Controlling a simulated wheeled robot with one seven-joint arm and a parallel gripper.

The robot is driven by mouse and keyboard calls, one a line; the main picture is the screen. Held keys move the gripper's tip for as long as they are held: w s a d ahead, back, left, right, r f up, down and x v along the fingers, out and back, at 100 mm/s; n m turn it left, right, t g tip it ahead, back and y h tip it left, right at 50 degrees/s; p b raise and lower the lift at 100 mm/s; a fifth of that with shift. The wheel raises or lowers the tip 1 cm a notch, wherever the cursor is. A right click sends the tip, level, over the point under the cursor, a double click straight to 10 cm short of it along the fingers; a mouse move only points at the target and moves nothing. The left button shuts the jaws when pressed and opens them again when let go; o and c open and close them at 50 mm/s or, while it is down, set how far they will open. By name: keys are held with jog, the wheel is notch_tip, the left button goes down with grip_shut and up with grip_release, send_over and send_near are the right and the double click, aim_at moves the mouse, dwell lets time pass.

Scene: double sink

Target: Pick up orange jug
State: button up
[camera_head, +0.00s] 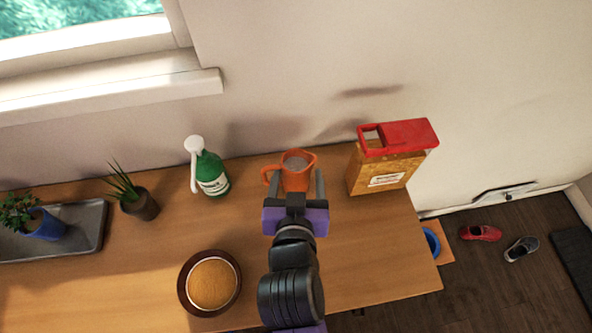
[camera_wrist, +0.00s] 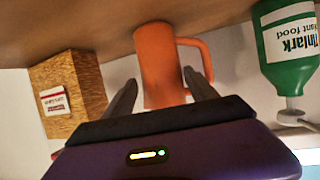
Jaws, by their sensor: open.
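The orange jug (camera_head: 297,172) stands upright on the wooden table near the wall, with its handle to the left in the head view. In the wrist view the jug (camera_wrist: 160,62) appears upside down, with its handle to the right. My gripper (camera_head: 297,178) is open, with one finger on each side of the jug in the head view. In the wrist view the fingertips (camera_wrist: 160,82) flank the jug's rim end, with gaps visible. I cannot tell how far the jug's body lies between the fingers. My gripper hides the jug's lower part in the head view.
A cardboard container with a red lid (camera_head: 385,160) stands close on the right. A green plant food bottle (camera_head: 211,172) stands on the left. A round brown dish (camera_head: 183,285), potted plants (camera_head: 137,203) and a grey tray (camera_head: 85,245) are farther left. The front right tabletop is clear.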

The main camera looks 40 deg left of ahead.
jog(key=shift+p+x, duration=0.55)
jog(key=shift+x, duration=2.35)
jog(key=shift+s+a, duration=0.15)
jog(key=shift+r, duration=0.1)
grip_shut()
